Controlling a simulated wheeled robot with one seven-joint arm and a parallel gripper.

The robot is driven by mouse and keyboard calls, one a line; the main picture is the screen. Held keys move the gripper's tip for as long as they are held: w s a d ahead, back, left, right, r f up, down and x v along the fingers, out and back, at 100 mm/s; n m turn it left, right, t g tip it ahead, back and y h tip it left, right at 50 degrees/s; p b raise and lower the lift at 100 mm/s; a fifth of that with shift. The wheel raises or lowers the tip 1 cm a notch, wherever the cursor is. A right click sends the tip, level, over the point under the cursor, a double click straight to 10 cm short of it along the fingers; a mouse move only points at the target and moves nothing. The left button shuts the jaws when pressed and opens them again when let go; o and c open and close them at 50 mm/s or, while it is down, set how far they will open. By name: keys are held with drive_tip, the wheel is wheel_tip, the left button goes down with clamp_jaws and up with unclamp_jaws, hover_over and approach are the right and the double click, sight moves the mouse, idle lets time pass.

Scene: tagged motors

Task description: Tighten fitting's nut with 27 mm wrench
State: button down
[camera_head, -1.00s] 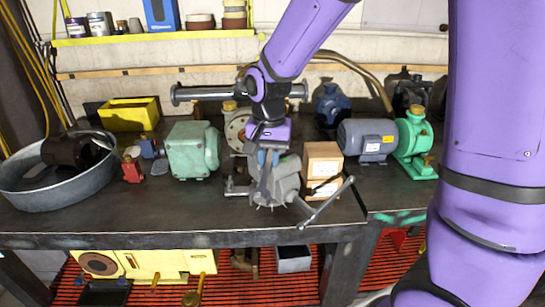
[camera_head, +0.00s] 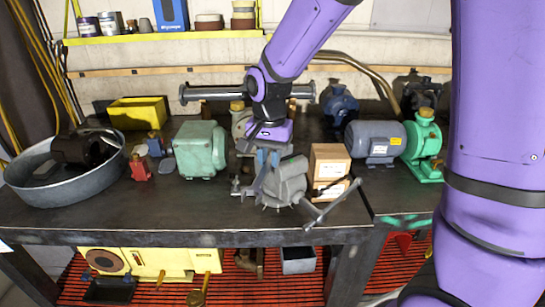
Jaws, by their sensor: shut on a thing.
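My gripper (camera_head: 267,160) is shut, pointing down at the left side of a grey bench vise (camera_head: 288,180) on the workbench. A thin grey strip runs down and left from its fingertips, apparently the held wrench (camera_head: 258,180); its size mark cannot be read. Small metal parts, possibly the fitting (camera_head: 236,186), show just left of the vise, partly hidden. The nut cannot be made out, nor whether the wrench touches it. The vise's bar handle (camera_head: 335,205) sticks out front right.
A cardboard box (camera_head: 329,165) stands right of the vise, with a grey motor (camera_head: 375,142) and green pump (camera_head: 425,150) beyond. A green motor (camera_head: 200,150) and a metal basin (camera_head: 65,188) stand left. The workbench (camera_head: 180,215) is clear in front.

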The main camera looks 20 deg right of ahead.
drive_tip(key=shift+w+a+m, duration=0.5)
drive_tip(key=shift+a, duration=0.05)
drive_tip(key=shift+w+a, duration=0.1)
idle(0.3)
drive_tip(key=shift+w+a+m, duration=0.4)
drive_tip(key=shift+w+m, duration=0.05)
drive_tip(key=shift+m, duration=0.25)
drive_tip(key=shift+s+d+n, duration=0.25)
drive_tip(key=shift+n, duration=0.05)
drive_tip(key=shift+r, duration=0.9)
idle(0.7)
drive_tip(key=shift+r, duration=0.85)
